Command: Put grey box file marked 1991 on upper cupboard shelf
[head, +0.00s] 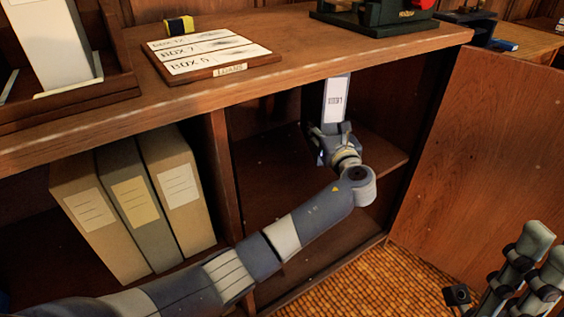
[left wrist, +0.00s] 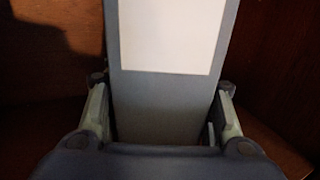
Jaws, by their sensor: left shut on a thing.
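The grey box file (head: 326,118) is upright inside the open cupboard, with a white label facing out. The label's print is too small to read surely. My left gripper (head: 332,131) is shut on its lower part. In the left wrist view the box file (left wrist: 162,105) stands between the two fingers of the gripper (left wrist: 162,122), its blank-looking label area above. The upper cupboard shelf (head: 385,152) runs behind and beside the gripper. I cannot tell whether the file's base touches it. The file's top is hidden by the cupboard's top edge.
Cream and grey box files (head: 126,205) stand in the left compartment, beyond an upright divider (head: 222,170). The cupboard door (head: 490,155) stands open at right. A label board (head: 207,52) lies on the countertop (head: 300,50). The lower compartment looks empty.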

